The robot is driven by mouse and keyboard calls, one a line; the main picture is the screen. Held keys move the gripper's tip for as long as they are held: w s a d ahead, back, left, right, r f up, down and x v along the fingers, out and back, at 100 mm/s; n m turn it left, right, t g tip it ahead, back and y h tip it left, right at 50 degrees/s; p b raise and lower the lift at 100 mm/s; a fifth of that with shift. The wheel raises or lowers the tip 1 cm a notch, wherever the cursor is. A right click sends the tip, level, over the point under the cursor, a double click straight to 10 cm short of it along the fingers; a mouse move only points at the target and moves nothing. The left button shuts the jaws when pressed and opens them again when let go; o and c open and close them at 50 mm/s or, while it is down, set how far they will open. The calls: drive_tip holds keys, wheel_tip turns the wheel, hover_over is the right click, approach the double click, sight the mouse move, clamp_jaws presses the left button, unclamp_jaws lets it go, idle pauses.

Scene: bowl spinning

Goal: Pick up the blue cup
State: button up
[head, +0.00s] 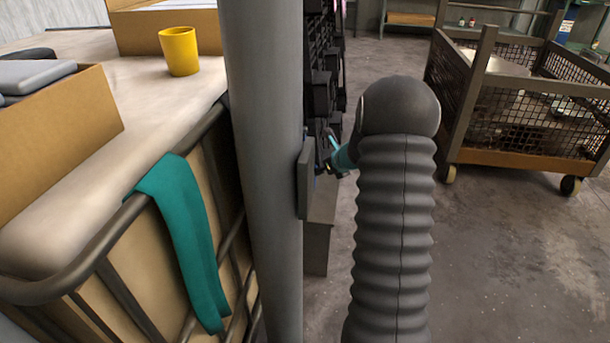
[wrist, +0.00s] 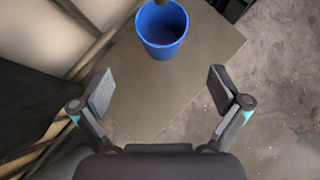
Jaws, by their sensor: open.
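The blue cup (wrist: 163,45) shows in the wrist view at the top centre. It stands upright on a flat grey-brown surface (wrist: 190,85), and something dark overlaps its rim at the top edge of the picture. My gripper (wrist: 159,92) is open and empty, with its two fingers spread left and right. The cup lies beyond the fingertips, roughly in line with the gap between them, and apart from them. In the head view the blue cup cannot be made out, and my arm covers much of the middle.
A yellow cup (head: 179,51) stands on the pale-topped bed (head: 140,130) at left, near cardboard boxes (head: 60,140). A teal cloth (head: 190,235) hangs over its rail. A grey column (head: 265,170) stands close by. A wheeled mesh cart (head: 530,110) is at right. Open concrete floor lies between.

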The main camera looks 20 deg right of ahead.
sight(308, 168)
drive_tip(key=x, duration=0.4)
drive_tip(key=d+x, duration=0.1)
drive_tip(key=x, duration=0.1)
drive_tip(key=shift+a+f+b, duration=0.1)
drive_tip(key=shift+f+b, duration=0.2)
drive_tip(key=shift+f, duration=0.15)
drive_tip(key=shift+a+x, duration=0.15)
drive_tip(key=shift+x, duration=1.35)
drive_tip(key=shift+a+x, duration=0.15)
drive_tip(key=shift+x, duration=1.4)
drive_tip(key=shift+r, duration=0.1)
drive_tip(key=c, duration=1.4)
drive_tip(key=shift+r, duration=0.1)
